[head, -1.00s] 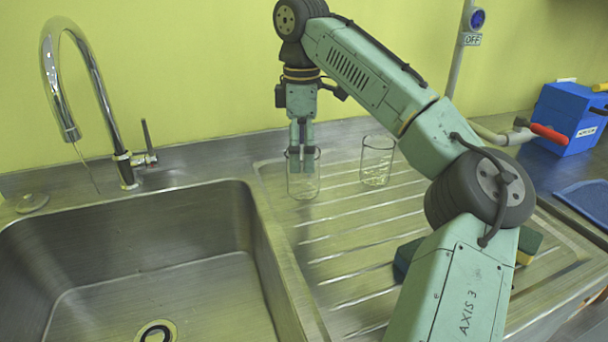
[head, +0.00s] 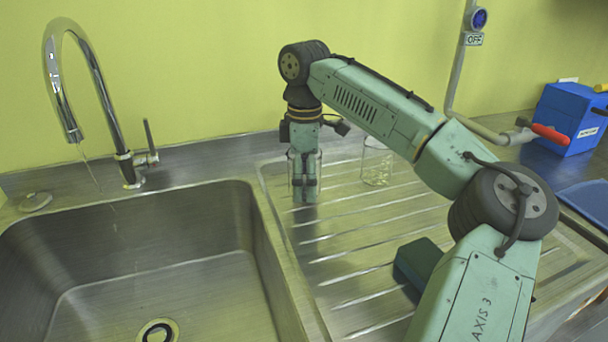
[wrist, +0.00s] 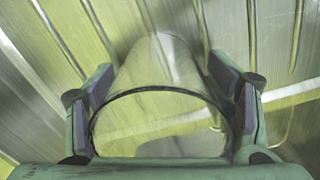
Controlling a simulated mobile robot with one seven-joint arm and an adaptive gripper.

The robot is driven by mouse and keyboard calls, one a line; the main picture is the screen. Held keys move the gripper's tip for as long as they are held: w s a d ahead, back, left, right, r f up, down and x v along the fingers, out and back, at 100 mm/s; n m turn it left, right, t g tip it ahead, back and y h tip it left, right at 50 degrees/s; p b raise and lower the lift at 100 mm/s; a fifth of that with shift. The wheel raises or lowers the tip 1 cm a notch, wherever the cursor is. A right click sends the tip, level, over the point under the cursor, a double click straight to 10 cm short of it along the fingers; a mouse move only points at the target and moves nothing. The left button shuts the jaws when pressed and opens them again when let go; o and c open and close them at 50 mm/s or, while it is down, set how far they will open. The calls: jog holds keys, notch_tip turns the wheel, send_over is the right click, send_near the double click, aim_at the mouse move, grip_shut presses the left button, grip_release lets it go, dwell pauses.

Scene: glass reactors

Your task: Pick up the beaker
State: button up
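A clear glass beaker (head: 320,168) stands on the ribbed steel drainboard, mostly hidden behind my gripper in the head view. My gripper (head: 305,190) points straight down at it, with its fingers low along the glass. In the wrist view, the beaker (wrist: 160,110) lies between the two spread fingers of my gripper (wrist: 165,95), its round rim facing the camera. One finger is on each side, very close to the glass; firm contact is not clear. A second clear beaker (head: 377,165) stands behind and to the right.
A deep sink (head: 150,255) with a tall tap (head: 105,100) lies to the left of the drainboard (head: 350,240). A dark sponge-like block (head: 418,258) lies near my arm. A blue box (head: 570,118) and a red-handled valve (head: 549,133) are at the far right.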

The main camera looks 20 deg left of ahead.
jog(key=c, duration=0.8)
jog(key=shift+r, duration=0.1)
